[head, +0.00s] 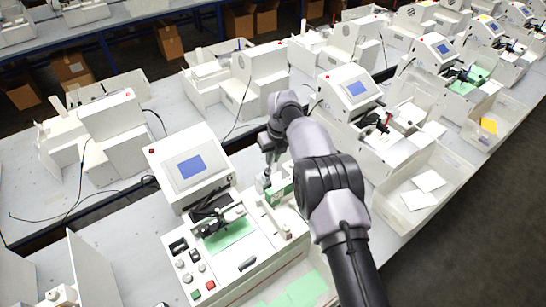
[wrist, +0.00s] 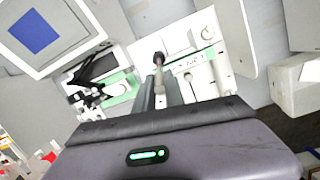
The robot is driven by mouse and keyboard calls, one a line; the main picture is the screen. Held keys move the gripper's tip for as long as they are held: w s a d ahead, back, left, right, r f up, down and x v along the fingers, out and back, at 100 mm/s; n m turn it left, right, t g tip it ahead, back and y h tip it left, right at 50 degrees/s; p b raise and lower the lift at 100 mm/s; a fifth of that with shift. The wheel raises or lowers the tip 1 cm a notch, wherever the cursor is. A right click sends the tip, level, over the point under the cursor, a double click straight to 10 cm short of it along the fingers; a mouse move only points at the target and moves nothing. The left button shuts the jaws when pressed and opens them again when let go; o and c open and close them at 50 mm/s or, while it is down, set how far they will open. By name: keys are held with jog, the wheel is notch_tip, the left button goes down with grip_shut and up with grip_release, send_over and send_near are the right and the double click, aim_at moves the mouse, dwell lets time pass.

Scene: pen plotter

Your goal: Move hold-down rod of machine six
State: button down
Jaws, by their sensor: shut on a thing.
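The nearest plotter machine (head: 158,166) is white with a tilted blue screen. My gripper (head: 267,178) reaches down over its right side, beside a green-faced part (head: 281,192). In the wrist view my gripper (wrist: 160,92) has its two grey fingers on either side of a thin pale rod (wrist: 158,74) with a dark round end, and is shut on it. This looks like the hold-down rod. In the head view the rod is too small and too covered by my gripper to make out clearly. The machine's blue screen also shows in the wrist view (wrist: 33,33).
A black pen carriage (head: 217,219) sits over green paper left of my gripper. Buttons and switches line the front panel (head: 190,268). Loose green sheets (head: 300,290) lie at the front right. Another machine (head: 347,92) with an open tray (head: 443,170) stands to the right.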

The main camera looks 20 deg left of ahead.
jog(key=c, duration=1.4)
grip_release()
jog(key=shift+f, duration=0.15)
jog(key=s+d+r+b, duration=0.1)
jog(key=d+r, duration=0.2)
jog(key=r, duration=1.4)
jog(key=shift+s+b, duration=0.25)
jog(key=shift+b, duration=0.15)
jog(key=shift+r, duration=0.1)
